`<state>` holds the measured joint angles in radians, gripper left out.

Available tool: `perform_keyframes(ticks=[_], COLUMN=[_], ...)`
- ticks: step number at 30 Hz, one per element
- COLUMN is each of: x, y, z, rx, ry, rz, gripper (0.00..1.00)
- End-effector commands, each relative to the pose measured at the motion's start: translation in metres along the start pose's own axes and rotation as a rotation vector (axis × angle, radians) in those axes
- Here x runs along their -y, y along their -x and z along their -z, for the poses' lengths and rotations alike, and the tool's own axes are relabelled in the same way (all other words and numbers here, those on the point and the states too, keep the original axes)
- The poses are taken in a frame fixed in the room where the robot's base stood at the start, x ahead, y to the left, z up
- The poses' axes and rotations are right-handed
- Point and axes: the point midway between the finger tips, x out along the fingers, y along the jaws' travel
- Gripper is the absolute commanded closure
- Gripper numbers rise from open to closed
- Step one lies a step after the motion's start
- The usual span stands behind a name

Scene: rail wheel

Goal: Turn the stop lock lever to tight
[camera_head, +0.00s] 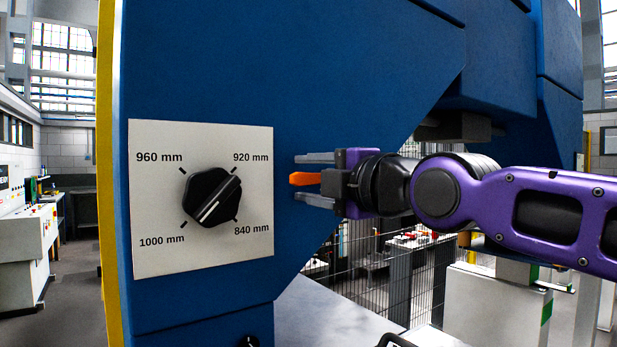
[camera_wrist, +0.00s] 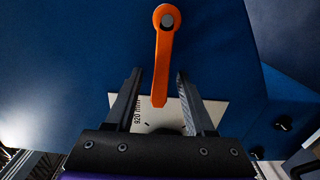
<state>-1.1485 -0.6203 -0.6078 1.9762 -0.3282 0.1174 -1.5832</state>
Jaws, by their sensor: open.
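The stop lock lever is an orange bar with a round pivot end (camera_wrist: 166,45). In the wrist view it hangs down from the pivot on the blue panel. In the head view only a short orange part (camera_head: 305,179) shows at the front of my gripper. My gripper (camera_wrist: 160,74) is open, with one grey finger on each side of the lever's lower end and a gap on both sides. In the head view my gripper (camera_head: 297,177) points left at the blue machine. No "tight" marking is visible.
A pale plate (camera_head: 150,250) with a black knob (camera_head: 212,197) and mm labels is left of my gripper; part of it shows below the lever in the wrist view. The blue machine body (camera_head: 300,80) fills the space ahead. A mesh fence (camera_head: 350,260) stands below and behind my arm.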

Motion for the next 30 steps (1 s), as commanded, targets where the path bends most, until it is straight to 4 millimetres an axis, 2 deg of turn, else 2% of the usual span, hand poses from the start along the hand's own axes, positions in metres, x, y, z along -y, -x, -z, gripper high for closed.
perform_keyframes(ticks=[8, 15, 17, 30], x=[0.0, 0.0001, 0.0001, 0.0002], y=[-0.0009, -0.0008, -0.0008, -0.0007], z=[-0.0004, -0.0003, -0.0003, -0.0002], rx=[0.001, 0.0, 0.0, 0.0], ry=[0.0, 0.0, 0.0, 0.0], rz=[0.0, 0.0, 0.0, 0.0], gripper=[0.48, 0.91, 1.0, 1.0])
